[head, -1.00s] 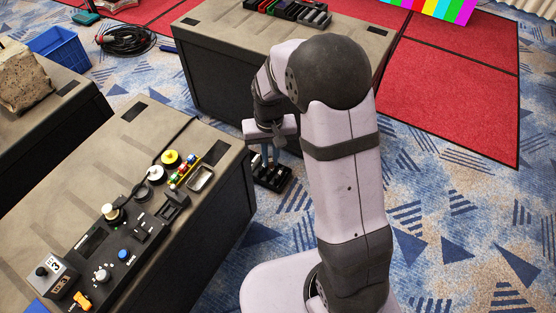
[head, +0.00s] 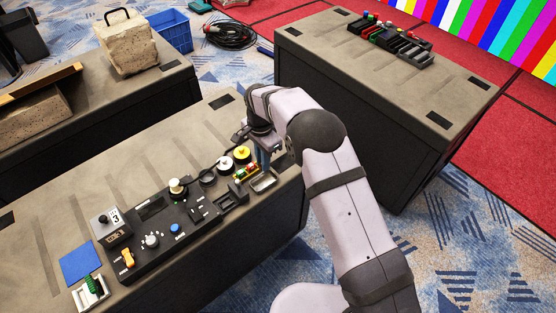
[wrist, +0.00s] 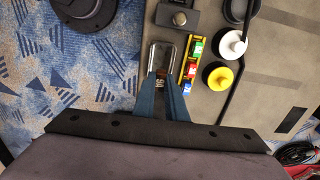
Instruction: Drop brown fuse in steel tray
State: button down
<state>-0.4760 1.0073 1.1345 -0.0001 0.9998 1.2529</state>
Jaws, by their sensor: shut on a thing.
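The steel tray (head: 264,182) is a small shallow metal tray at the right end of the control panel, near the table edge. In the wrist view the steel tray (wrist: 173,55) lies just beyond my fingertips. My gripper (head: 262,160) points down above or beside the tray. In the wrist view my gripper (wrist: 159,80) has its two blue fingers close around a small brown piece, the brown fuse (wrist: 158,84). The fuse appears over the tray's near end; its height above it is hard to tell. The fuse is hidden in the head view.
A yellow rack of coloured fuses (wrist: 190,68) stands right beside the tray. White (wrist: 232,44) and yellow (wrist: 221,76) round parts lie past it. The black control panel (head: 165,228) fills the table's middle. Another table (head: 385,85) stands at the back right.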

jog(key=shift+a, duration=0.2)
jog(key=shift+f, duration=0.25)
jog(key=shift+f+b, duration=2.4)
jog(key=shift+f, duration=0.7)
jog(key=c, duration=1.7)
grip_release()
jog(key=shift+r, duration=0.15)
jog(key=shift+r+p, duration=2.5)
jog(key=shift+r, duration=0.85)
